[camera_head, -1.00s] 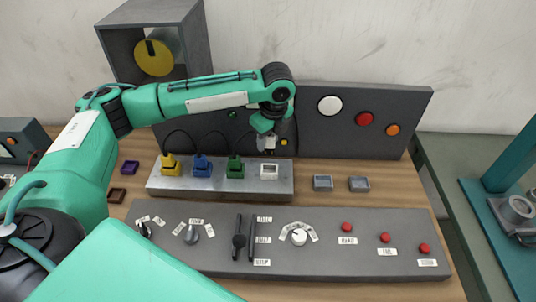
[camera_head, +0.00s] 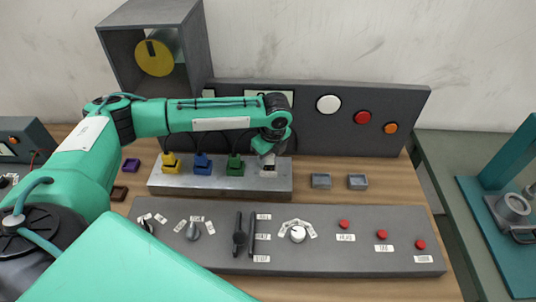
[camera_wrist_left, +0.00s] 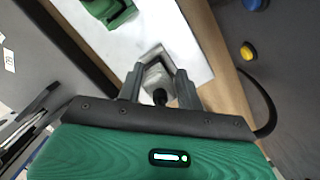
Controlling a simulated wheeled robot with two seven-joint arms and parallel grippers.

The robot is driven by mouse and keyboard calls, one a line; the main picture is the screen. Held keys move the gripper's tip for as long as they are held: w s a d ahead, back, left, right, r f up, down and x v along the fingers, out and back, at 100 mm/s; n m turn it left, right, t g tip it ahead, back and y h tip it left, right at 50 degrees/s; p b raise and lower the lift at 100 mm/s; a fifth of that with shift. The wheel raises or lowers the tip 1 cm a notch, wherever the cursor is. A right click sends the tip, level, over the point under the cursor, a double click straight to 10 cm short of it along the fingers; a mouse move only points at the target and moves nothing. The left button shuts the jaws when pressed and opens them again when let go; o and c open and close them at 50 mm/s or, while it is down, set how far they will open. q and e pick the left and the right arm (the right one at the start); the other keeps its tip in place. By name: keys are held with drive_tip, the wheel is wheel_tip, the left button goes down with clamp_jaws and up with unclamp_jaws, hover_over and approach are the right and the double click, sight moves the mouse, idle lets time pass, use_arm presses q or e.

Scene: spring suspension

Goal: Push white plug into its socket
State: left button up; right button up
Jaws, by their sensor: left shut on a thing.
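The metal socket block (camera_head: 222,184) holds yellow (camera_head: 170,165), blue (camera_head: 202,165) and green (camera_head: 235,166) plugs in a row. The white socket (camera_head: 269,174) is at the block's right end, partly covered by my gripper. My left gripper (camera_head: 268,161) is right over this socket, pointing down. In the left wrist view my left gripper (camera_wrist_left: 159,88) is shut on the white plug (camera_wrist_left: 157,78), which looks grey in shadow, with a black cable end behind it. The plug is at the socket; how deep it sits cannot be told. My right gripper is not in view.
A control panel (camera_head: 330,255) with knobs, sliders and red buttons is in front. A dark upright panel (camera_head: 345,110) with round buttons stands behind. Purple (camera_head: 131,165) and brown (camera_head: 119,194) pieces lie left of the block.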

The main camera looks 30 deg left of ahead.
sight(272, 156)
use_arm(q)
drive_tip(key=shift+f, duration=0.4)
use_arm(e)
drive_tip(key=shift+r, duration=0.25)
use_arm(q)
drive_tip(key=o, duration=1)
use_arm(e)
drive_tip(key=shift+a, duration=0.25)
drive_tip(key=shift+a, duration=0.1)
use_arm(q)
drive_tip(key=shift+r, duration=0.1)
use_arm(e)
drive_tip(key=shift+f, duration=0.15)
use_arm(q)
drive_tip(key=shift+r, duration=0.25)
drive_tip(key=r+b, duration=0.1)
drive_tip(key=r, duration=0.3)
drive_tip(key=d+r+b, duration=0.1)
drive_tip(key=r, duration=0.3)
drive_tip(key=r+b, duration=0.1)
drive_tip(key=r, duration=0.3)
drive_tip(key=shift+s+d+r, duration=0.2)
drive_tip(key=shift+s+d, duration=0.1)
drive_tip(key=shift+d, duration=0.1)
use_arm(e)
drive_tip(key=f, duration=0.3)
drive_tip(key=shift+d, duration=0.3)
